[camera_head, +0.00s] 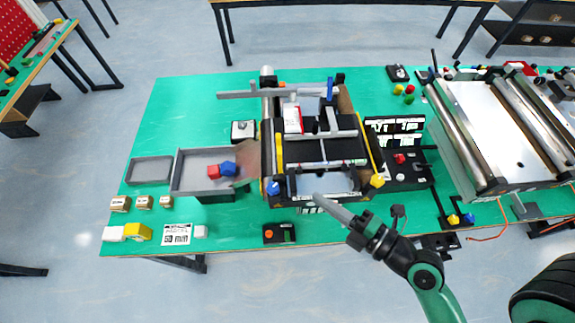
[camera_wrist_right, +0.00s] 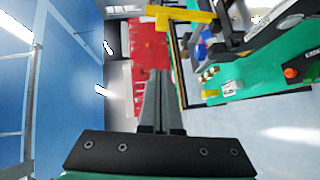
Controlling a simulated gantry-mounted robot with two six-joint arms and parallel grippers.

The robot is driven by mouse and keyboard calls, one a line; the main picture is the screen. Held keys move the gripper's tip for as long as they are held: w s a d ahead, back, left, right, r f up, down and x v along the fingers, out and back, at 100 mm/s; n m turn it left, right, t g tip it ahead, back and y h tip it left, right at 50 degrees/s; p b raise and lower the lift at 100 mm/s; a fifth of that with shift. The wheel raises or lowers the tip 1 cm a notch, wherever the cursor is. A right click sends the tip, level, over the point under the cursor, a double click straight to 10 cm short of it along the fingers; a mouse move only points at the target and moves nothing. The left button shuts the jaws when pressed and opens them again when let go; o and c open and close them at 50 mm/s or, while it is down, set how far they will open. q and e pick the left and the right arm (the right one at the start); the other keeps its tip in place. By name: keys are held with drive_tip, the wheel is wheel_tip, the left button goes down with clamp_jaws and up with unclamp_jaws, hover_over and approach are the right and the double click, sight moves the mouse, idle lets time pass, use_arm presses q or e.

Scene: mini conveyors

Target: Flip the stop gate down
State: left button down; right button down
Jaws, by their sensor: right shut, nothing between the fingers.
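The mini conveyor (camera_head: 345,147) has a black belt and stands mid-table in the head view. A pale grey plate (camera_head: 325,183) crosses its near end, between a blue knob (camera_head: 273,188) and a yellow knob (camera_head: 377,181). A long grey bar (camera_head: 240,95) lies across its far end. I cannot tell for certain which part is the stop gate. My right gripper (camera_head: 318,197) is shut and empty, its tips by the conveyor's near end; contact is unclear. In the right wrist view, its fingers (camera_wrist_right: 157,76) are together, below a yellow part (camera_wrist_right: 180,15). My left gripper is out of view.
A grey tray (camera_head: 185,188) with red and blue blocks stands left of the conveyor, beside a smaller tray (camera_head: 150,170). Small boxes (camera_head: 143,202) sit front left. A second conveyor (camera_head: 500,125) stands at right. A small black control box (camera_head: 279,233) lies near the front edge.

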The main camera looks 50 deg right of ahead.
drive_tip(key=w+d+f+p, duration=0.1)
drive_tip(key=w+d+f, duration=0.1)
drive_tip(key=w, duration=1)
drive_tip(key=shift+w+d+p, duration=0.3)
drive_tip(key=shift+d, duration=0.3)
